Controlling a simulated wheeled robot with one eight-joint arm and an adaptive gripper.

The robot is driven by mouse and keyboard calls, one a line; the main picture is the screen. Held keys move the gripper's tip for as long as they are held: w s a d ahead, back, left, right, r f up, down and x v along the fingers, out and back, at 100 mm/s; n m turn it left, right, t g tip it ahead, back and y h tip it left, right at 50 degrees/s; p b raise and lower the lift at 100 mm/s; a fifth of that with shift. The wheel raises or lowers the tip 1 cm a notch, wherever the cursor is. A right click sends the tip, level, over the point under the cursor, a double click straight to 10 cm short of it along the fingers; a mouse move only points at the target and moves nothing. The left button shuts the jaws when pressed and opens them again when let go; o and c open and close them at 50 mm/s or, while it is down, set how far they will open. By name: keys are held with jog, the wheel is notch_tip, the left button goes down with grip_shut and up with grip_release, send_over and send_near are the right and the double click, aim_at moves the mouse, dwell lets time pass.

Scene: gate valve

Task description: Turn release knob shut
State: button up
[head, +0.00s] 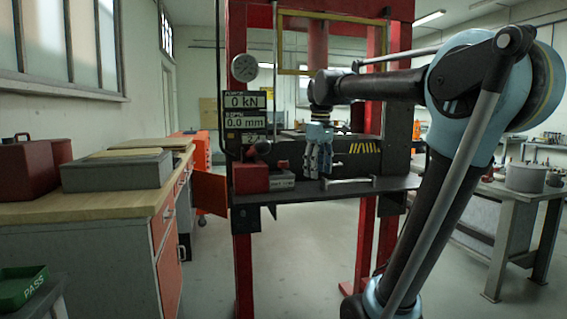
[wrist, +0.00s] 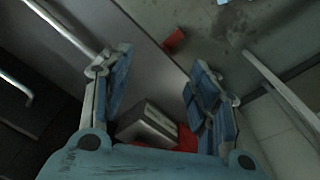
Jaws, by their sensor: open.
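A red pump block (head: 250,178) sits on the left of the press's grey shelf, with a small pale label (head: 282,184) at its front right. A dark reddish knob-like part (head: 262,147) shows above the block. I cannot tell for sure which part is the release knob. My gripper (head: 319,170) points down over the shelf, to the right of the block and apart from it. In the wrist view its blue fingers (wrist: 158,72) are spread with nothing held between them. A grey metal block (wrist: 148,124) with red beside it shows low between the fingers, partly hidden by my gripper.
The grey shelf (head: 385,184) carries a light bar (head: 350,182) near its front edge. A red press frame (head: 240,230) stands around it, with displays (head: 245,101) and a round gauge (head: 244,68) at the left. A small red piece (wrist: 173,41) shows near the shelf edge.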

aim_at(283, 167)
jog(key=w+a+r+n, duration=0.6)
jog(key=w+a+r, duration=0.5)
jog(key=a+r, duration=0.1)
jog(key=shift+g, duration=0.4)
notch_tip(283, 167, down, 12)
jog(key=shift+d+r, duration=0.1)
jog(key=shift+r, duration=0.15)
jog(key=c, duration=1.1)
